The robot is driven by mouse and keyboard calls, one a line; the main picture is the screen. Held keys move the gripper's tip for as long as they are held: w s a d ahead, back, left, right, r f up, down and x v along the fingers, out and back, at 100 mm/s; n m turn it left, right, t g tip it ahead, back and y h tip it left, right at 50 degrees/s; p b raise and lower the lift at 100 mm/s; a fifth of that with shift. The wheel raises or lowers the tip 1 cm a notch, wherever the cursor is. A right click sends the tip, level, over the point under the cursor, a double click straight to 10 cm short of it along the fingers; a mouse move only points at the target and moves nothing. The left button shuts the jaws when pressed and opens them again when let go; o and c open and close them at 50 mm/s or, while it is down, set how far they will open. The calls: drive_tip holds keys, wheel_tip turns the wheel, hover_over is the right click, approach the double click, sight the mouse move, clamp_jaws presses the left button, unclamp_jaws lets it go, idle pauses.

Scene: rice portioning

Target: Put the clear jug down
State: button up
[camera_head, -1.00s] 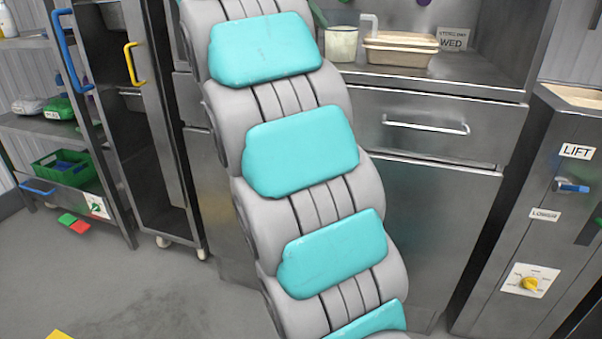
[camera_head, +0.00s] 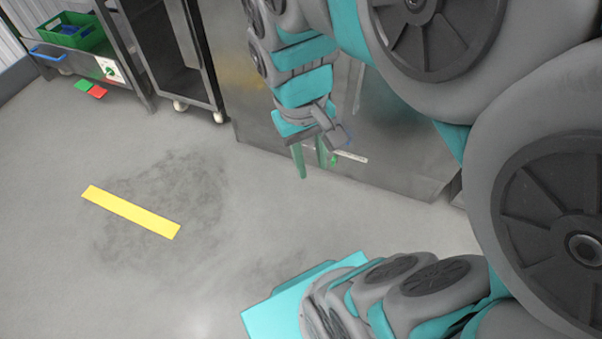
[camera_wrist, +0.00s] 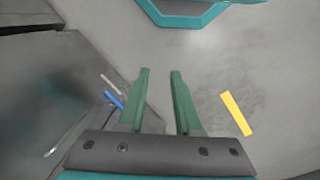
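I see no clear jug in either current view. My gripper (camera_head: 316,170) hangs low in front of the steel cabinet in the head view, with its green fingers pointing down. In the wrist view my gripper (camera_wrist: 160,72) has its two fingers apart, and only bare grey floor shows between them. Nothing is visibly held.
A steel cabinet (camera_head: 400,165) stands close behind my gripper. A wheeled rack (camera_head: 205,70) and a shelf with a green crate (camera_head: 72,35) are at the upper left. A yellow strip (camera_head: 131,212) lies on open floor, also in the wrist view (camera_wrist: 236,113).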

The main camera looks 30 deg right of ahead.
drive_tip(key=s+a+f+g+y, duration=0.1)
drive_tip(key=s+a+f, duration=0.2)
drive_tip(key=s, duration=0.4)
drive_tip(key=shift+s+a+f+n, duration=0.15)
drive_tip(key=shift+a+f+n, duration=0.2)
drive_tip(key=shift+f, duration=0.45)
drive_tip(key=shift+d, duration=0.1)
drive_tip(key=shift+r+p, duration=0.8)
